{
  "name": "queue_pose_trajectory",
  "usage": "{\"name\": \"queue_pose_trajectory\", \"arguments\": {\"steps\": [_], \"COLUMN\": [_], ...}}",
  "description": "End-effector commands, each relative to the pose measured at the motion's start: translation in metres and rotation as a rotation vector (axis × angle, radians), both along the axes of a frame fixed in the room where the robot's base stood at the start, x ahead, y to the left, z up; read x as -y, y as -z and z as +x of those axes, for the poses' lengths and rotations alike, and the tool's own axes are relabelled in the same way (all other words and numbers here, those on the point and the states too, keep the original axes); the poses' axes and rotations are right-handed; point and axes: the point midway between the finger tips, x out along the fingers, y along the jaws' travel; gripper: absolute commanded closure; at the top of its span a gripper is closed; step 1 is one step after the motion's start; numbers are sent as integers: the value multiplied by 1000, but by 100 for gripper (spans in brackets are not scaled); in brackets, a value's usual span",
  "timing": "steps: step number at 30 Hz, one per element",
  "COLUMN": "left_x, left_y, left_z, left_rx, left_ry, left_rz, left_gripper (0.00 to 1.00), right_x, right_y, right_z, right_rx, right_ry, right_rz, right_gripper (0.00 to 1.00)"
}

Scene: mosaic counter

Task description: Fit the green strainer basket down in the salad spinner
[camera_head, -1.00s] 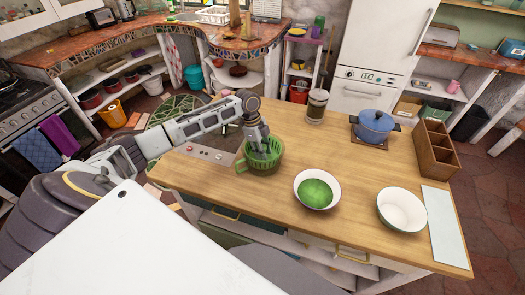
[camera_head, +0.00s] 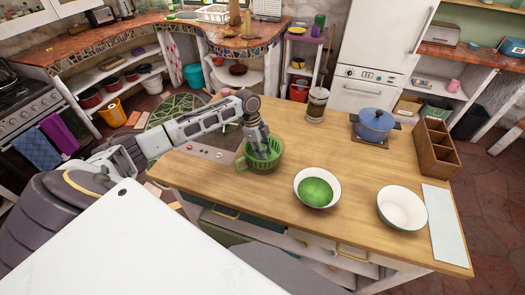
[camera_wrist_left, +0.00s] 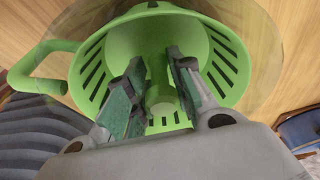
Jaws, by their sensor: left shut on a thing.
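The green strainer basket (camera_head: 264,166) is at the left part of the wooden counter, upright, with its loop handle to the left. My left gripper (camera_head: 262,152) reaches down into it from above. In the left wrist view the slotted basket (camera_wrist_left: 112,40) opens toward me. The fingers of my left gripper (camera_wrist_left: 160,95) are closed in on the round knob (camera_wrist_left: 160,98) at the basket's middle. A see-through round rim, apparently the salad spinner (camera_wrist_left: 268,45), shows around the basket. I cannot tell how deep the basket sits in it. My right gripper is out of view.
To the right are a white bowl (camera_head: 302,176) with something green inside and an empty white bowl (camera_head: 402,208). The counter's middle is clear.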

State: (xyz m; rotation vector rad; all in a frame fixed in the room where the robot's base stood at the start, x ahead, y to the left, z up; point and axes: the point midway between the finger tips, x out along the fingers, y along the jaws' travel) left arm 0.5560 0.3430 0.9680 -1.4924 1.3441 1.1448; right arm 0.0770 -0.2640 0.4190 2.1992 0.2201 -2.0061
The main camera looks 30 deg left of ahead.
Motion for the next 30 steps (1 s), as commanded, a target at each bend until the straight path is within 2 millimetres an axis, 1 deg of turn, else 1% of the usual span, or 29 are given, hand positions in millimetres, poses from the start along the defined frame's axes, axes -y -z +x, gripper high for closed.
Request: {"name": "queue_pose_trajectory", "arguments": {"steps": [30], "left_x": [0], "left_y": [9], "left_z": [0], "left_rx": [0], "left_ry": [0], "left_rz": [0], "left_gripper": [100], "right_x": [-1], "right_y": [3], "right_z": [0], "right_rx": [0], "right_ry": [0], "right_rz": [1], "right_gripper": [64]}}
